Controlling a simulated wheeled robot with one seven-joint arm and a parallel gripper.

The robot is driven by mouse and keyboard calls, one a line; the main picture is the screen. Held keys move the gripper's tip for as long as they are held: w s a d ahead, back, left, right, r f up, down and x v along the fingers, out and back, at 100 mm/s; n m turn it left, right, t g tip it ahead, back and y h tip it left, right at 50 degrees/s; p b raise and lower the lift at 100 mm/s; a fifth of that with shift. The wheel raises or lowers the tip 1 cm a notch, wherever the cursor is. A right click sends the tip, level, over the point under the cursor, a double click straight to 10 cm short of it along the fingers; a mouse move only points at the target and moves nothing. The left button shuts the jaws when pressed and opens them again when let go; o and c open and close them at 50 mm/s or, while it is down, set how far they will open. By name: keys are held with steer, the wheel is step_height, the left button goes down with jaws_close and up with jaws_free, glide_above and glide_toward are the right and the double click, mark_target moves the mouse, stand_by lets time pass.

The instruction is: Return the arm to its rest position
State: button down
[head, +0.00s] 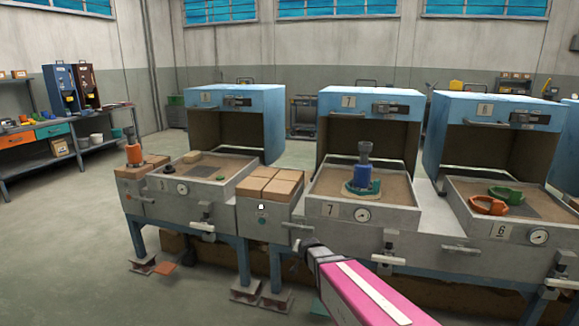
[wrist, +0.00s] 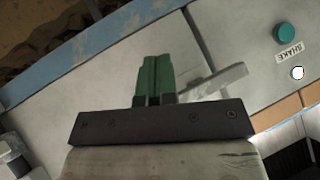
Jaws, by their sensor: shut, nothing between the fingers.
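My gripper (head: 303,243) shows at the end of my pink arm link in the lower middle of the head view. It is in front of the benches, between the brick-topped block and the middle tray. In the wrist view my gripper (wrist: 156,60) has its two green fingers together with nothing between them. A pale lever handle (wrist: 215,82) lies just right of the fingers in that view; I cannot tell whether they touch. A green button (wrist: 285,34) with a SHAKE label is at the upper right.
The middle station's tray (head: 404,213) holds a blue tool. The right tray (head: 480,232) holds orange and green pieces; the left tray (head: 165,181) holds small items. Tan bricks (head: 270,185) lie between stations. Metal pedals (head: 245,291) stand low in front. Open floor (head: 70,240) is at left.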

steer(key=s+d+r+n+g, duration=0.1)
steer(key=s+d+g, duration=0.2)
steer(key=s, duration=0.4)
steer(key=s+d+r+n+g+h, duration=0.1)
steer(key=s+d+g, duration=0.2)
steer(key=s+d, duration=0.3)
steer(key=s+d+r+n+g, duration=0.1)
steer(key=s+d+g, duration=0.3)
steer(key=s, duration=0.6)
steer(key=shift+d+n, duration=0.2)
steer(key=shift+n, duration=0.1)
stand_by(4.1)
